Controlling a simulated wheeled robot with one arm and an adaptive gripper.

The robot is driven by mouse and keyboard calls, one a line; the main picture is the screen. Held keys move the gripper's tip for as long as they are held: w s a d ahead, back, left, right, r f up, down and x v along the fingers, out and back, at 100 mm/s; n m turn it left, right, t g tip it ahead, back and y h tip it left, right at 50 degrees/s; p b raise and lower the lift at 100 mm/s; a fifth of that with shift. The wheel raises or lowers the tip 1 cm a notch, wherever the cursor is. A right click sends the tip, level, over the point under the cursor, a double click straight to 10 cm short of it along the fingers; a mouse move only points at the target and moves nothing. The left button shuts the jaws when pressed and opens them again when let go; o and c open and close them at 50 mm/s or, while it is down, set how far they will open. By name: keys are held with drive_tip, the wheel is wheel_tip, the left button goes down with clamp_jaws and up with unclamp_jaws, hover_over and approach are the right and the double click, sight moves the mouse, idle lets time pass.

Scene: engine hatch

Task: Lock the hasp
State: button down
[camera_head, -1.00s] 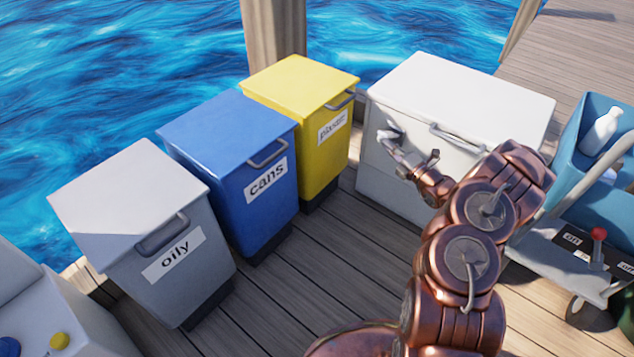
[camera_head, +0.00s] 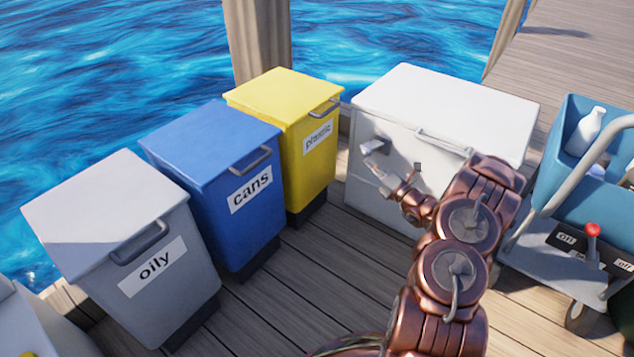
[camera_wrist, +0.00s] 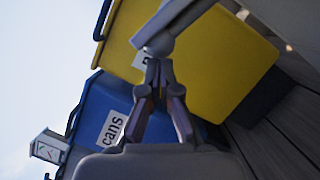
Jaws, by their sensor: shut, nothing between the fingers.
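The white chest (camera_head: 440,95) stands at the back right with its lid down. A small grey hasp (camera_head: 375,144) sits on the upper left of its front face; its exact position is too small to make out. My gripper (camera_head: 371,165) is just below the hasp, its fingers shut and pointing up toward it. In the wrist view my shut fingertips (camera_wrist: 156,58) are at the end of a grey bar (camera_wrist: 185,18) that looks like part of the hasp. I cannot tell whether they touch.
Grey "oily" (camera_head: 110,195), blue "cans" (camera_head: 205,140) and yellow "plastic" (camera_head: 285,95) bins stand left of the chest. A cart with a blue tub (camera_head: 565,180) and a red-knobbed lever (camera_head: 592,232) stands at right. Deck planks (camera_head: 300,275) are clear in front of the bins.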

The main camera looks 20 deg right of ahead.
drive_tip(key=s+f+p, duration=0.3)
drive_tip(key=s+p, duration=0.2)
drive_tip(key=s, duration=0.8)
drive_tip(key=w+a+r+n+g+y, duration=0.1)
drive_tip(key=a+r+n+g+y, duration=0.3)
drive_tip(key=a+r+n, duration=0.3)
drive_tip(key=w+a+r+n+g+y+b, duration=0.1)
drive_tip(key=a+r+n+g+y, duration=0.4)
drive_tip(key=a, duration=1)
drive_tip(key=shift+r+n+y, duration=1.1)
drive_tip(key=shift+r+n, duration=0.25)
drive_tip(key=shift+n, duration=0.25)
